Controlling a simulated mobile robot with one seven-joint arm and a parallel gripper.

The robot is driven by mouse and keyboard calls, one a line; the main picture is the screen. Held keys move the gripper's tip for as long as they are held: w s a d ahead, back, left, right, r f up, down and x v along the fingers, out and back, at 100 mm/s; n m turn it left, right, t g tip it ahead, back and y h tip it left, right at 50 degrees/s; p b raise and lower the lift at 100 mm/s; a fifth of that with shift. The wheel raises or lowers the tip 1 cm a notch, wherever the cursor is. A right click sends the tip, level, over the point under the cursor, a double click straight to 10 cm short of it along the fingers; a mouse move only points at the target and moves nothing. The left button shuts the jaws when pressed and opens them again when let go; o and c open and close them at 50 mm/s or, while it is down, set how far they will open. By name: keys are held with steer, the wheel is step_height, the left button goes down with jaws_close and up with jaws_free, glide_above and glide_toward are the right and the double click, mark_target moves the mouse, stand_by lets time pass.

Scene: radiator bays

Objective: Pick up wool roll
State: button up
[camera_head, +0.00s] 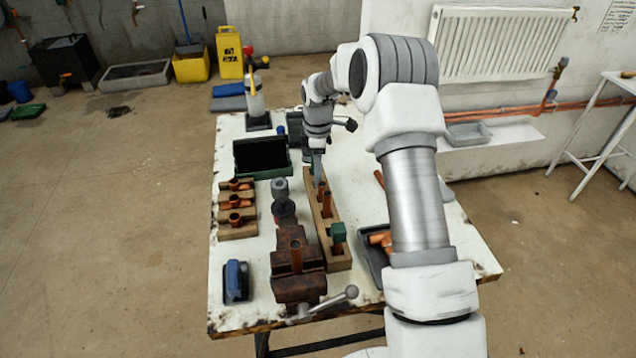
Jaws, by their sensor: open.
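A small grey roll (280,187), which looks like the wool roll, stands on the white worktable (232,281) behind a dark round reel. My gripper (317,172) points down over the far end of a narrow wooden rack, to the right of the grey roll and apart from it. Its fingers are small in view and partly hidden by the wrist. I see nothing held in it.
The wooden rack (334,258) holds copper pieces and a green block. A rusty vise (298,284) stands in front, with the dark reel (284,207) behind it. A black tray (261,172), a fitting holder (238,230) and a blue brush (236,280) lie left.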

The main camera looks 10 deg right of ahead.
step_height(320, 180, down, 2)
steer(key=shift+f, duration=0.15)
jaws_close()
steer(key=shift+r, duration=0.2)
